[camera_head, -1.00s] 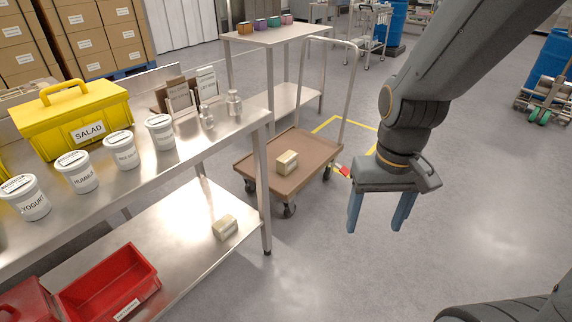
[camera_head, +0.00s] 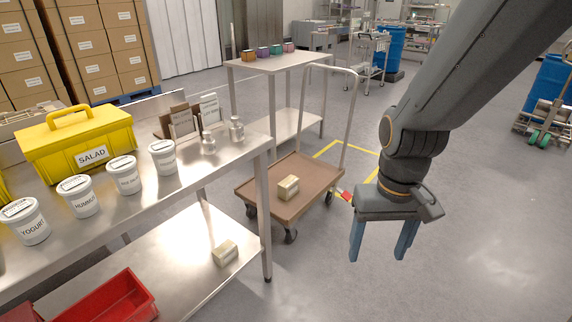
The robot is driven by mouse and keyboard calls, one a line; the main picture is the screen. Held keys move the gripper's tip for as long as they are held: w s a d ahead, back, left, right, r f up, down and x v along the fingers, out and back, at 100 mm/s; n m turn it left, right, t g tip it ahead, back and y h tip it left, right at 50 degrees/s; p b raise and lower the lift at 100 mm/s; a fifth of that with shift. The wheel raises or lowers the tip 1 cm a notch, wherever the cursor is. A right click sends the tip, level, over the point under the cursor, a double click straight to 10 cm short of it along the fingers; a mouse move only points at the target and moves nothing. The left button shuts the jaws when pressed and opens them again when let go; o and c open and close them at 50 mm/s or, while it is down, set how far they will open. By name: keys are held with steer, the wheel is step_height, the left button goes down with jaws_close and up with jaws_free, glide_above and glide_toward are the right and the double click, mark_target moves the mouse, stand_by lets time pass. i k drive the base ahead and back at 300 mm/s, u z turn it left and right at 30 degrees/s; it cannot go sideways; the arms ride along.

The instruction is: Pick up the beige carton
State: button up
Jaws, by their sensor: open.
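A small beige carton (camera_head: 288,187) sits on the brown deck of a cart (camera_head: 309,204). A second, similar beige carton (camera_head: 225,252) lies on the lower shelf of the steel table (camera_head: 185,262). I cannot tell which of the two the task names. My gripper (camera_head: 384,252) hangs at the right with its blue fingers pointing down, apart and empty. In the picture it is to the right of the cart and of both cartons.
A steel table (camera_head: 241,135) at the left bears a yellow SALAD box (camera_head: 62,157), several white tubs and glass jars. A red bin (camera_head: 119,299) stands on its lower shelf. The cart's upright handle (camera_head: 347,125) rises behind its deck. Open floor (camera_head: 478,215) lies at the right.

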mark_target(288, 187)
steer(key=z, duration=0.6)
steer(key=i, duration=1.9)
steer(key=u, duration=0.85)
steer(key=i, duration=0.65)
steer(key=u, duration=0.65)
